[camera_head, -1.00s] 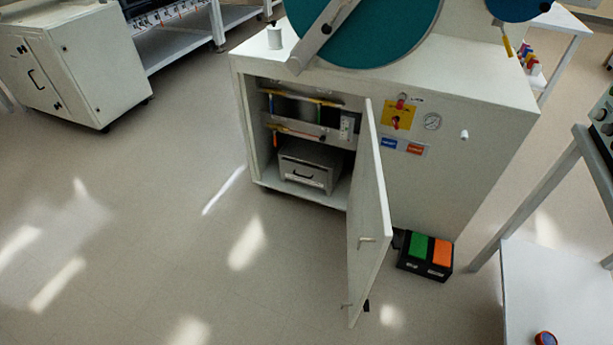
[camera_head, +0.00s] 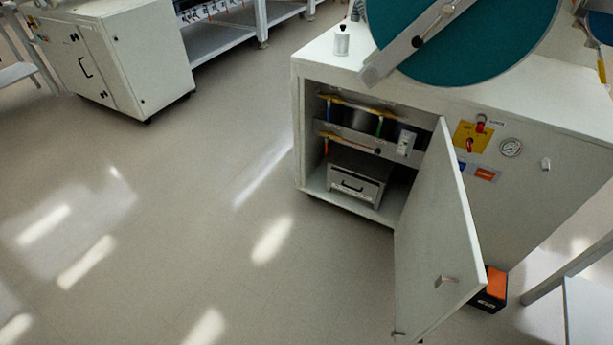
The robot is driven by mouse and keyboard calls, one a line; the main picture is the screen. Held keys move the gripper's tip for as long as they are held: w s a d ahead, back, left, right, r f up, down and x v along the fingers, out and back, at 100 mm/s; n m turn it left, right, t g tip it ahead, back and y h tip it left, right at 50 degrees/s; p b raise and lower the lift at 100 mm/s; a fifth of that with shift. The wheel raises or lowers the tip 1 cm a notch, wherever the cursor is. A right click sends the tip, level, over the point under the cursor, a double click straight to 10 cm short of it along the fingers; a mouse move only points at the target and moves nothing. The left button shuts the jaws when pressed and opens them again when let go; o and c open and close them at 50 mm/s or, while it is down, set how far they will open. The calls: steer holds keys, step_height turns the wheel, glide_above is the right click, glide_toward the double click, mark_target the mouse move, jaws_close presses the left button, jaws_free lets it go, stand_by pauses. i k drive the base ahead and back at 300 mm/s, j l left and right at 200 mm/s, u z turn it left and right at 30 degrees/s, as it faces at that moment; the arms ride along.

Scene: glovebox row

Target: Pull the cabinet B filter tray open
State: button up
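In the head view a white cabinet (camera_head: 547,121) stands at the right with its lower bay open. Its door (camera_head: 436,231) is swung out toward me, on the bay's right side. Inside, low in the bay, sits a light grey box-like tray unit (camera_head: 370,166) with a dark handle (camera_head: 352,187) on its front. The front looks closed and a small label strip shows below the handle. I cannot read a letter B on the cabinet. My gripper is not in view.
Above the tray unit are a shelf with coloured tubes (camera_head: 379,124) and a white socket box (camera_head: 406,142). A pedal box (camera_head: 490,290) is partly behind the open door. Another white cabinet (camera_head: 150,60) stands at the far left. The floor (camera_head: 200,230) before the bay is clear.

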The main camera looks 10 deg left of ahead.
mark_target(367, 190)
steer(key=i+j+u, duration=0.35)
steer(key=i, duration=0.3)
steer(key=i+u, duration=0.4)
steer(key=i, duration=0.2)
steer(key=i+z, duration=0.15)
steer(key=i, duration=0.45)
steer(key=i+j+z, duration=0.15)
steer(key=i, duration=0.4)
steer(key=i+j+z, duration=0.1)
steer(key=i, duration=0.5)
steer(key=j, duration=0.05)
